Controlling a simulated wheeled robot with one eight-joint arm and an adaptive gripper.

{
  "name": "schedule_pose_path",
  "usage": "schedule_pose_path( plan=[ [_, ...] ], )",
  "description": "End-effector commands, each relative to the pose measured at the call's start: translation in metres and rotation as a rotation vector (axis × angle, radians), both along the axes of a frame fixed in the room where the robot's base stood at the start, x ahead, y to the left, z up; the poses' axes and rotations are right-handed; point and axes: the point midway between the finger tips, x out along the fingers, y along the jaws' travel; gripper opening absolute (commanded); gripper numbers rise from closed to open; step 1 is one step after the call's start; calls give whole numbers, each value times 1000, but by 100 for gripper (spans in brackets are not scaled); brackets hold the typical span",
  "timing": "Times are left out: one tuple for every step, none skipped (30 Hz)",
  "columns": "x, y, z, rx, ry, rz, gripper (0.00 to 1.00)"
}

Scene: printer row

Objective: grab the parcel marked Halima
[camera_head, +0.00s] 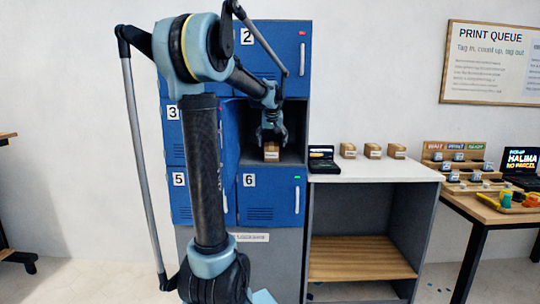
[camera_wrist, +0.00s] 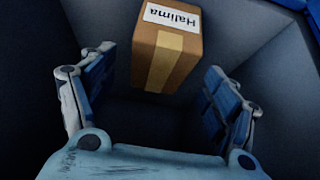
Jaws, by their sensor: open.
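The Halima parcel (camera_wrist: 168,52) is a small brown cardboard box with a tan tape strip and a white label reading "Halima". In the wrist view it is at the top middle, beyond the fingertips. In the head view the parcel (camera_head: 271,152) sits inside an open locker compartment (camera_head: 290,155), right at my gripper's end. My gripper (camera_head: 271,135) reaches into that compartment from above the box. In the wrist view my gripper (camera_wrist: 160,95) has its two blue-padded fingers wide apart, with nothing between them. The parcel's lower sides are partly hidden.
Blue locker doors numbered 2 (camera_head: 275,50) and 6 (camera_head: 270,195) are shut above and below. An open door (camera_head: 228,135) stands at the compartment's left. A white counter (camera_head: 375,168) to the right holds several small boxes and a dark device (camera_head: 322,158). A screen (camera_head: 520,162) reads "HALIMA NO PARCEL".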

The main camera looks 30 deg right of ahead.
Motion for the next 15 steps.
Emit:
schedule_pose_path(
  plan=[
    [3,-1,-4,0,0,0,80],
    [4,-2,-6,0,0,0,80],
    [5,-3,-8,0,0,0,80],
    [5,-3,-9,0,0,0,80],
    [6,-3,-10,0,0,0,80],
    [6,-4,-12,0,0,0,80],
    [7,-4,-13,0,0,0,80],
    [8,-4,-15,0,0,0,80],
    [9,-5,-20,0,0,0,80],
    [11,-6,-23,0,0,0,80],
    [12,-6,-27,0,0,0,80],
    [15,-7,-33,1,0,1,80],
    [16,-8,-37,1,0,1,80],
    [17,-9,-41,0,0,1,80],
    [20,-10,-44,0,0,1,80]
  ],
)
